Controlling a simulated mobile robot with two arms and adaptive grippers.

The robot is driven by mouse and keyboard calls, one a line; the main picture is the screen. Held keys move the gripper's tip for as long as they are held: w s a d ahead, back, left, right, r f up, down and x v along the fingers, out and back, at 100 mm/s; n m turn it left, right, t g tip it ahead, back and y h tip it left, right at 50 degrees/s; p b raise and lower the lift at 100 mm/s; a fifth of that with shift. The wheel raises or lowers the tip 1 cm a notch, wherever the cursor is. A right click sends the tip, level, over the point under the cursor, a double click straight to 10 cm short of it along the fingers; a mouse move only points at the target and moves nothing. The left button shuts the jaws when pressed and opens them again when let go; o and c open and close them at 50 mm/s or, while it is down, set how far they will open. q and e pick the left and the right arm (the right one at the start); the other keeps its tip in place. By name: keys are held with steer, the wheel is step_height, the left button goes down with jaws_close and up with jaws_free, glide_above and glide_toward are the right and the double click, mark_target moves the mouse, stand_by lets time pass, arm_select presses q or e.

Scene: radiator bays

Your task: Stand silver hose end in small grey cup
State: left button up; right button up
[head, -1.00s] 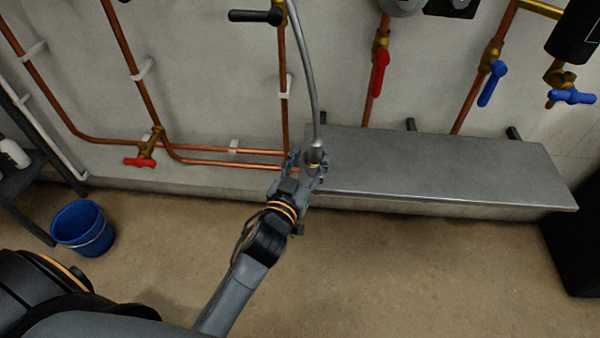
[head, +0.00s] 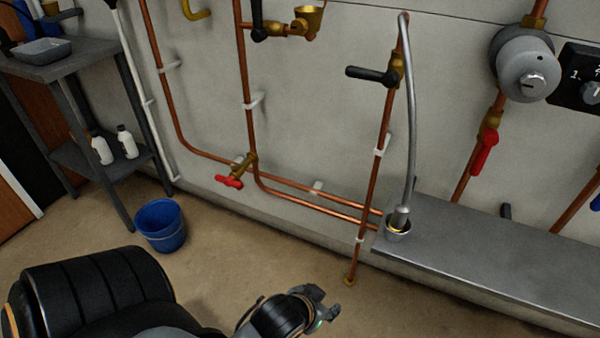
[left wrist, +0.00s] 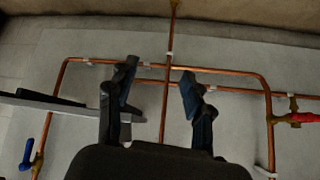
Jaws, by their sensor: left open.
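The silver hose (head: 411,110) hangs from a pipe fitting in the head view. Its silver end (head: 400,216) stands nearly upright inside the small grey cup (head: 396,234), which sits at the left end of the metal ledge. The cup hides the tip of the hose end. My left gripper (head: 325,311) is low in the head view, below and left of the cup and clear of it. In the left wrist view its two fingers (left wrist: 158,76) are spread with nothing between them. My right gripper is in neither view.
The grey metal ledge (head: 500,255) runs right along the wall. Copper pipes (head: 318,203) and a red-handled valve (head: 230,182) are on the wall left of the cup. A blue bucket (head: 161,226) stands on the floor by a dark shelf unit (head: 95,130). Floor around my gripper is clear.

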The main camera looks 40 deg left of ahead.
arm_select(q)
steer(key=s+d+f+m+g+h, duration=0.1)
steer(key=s+g, duration=0.3)
steer(key=s, duration=0.5)
steer(key=shift+f+m+g, duration=0.3)
steer(key=shift+f+m, duration=0.1)
steer(key=shift+f, duration=0.25)
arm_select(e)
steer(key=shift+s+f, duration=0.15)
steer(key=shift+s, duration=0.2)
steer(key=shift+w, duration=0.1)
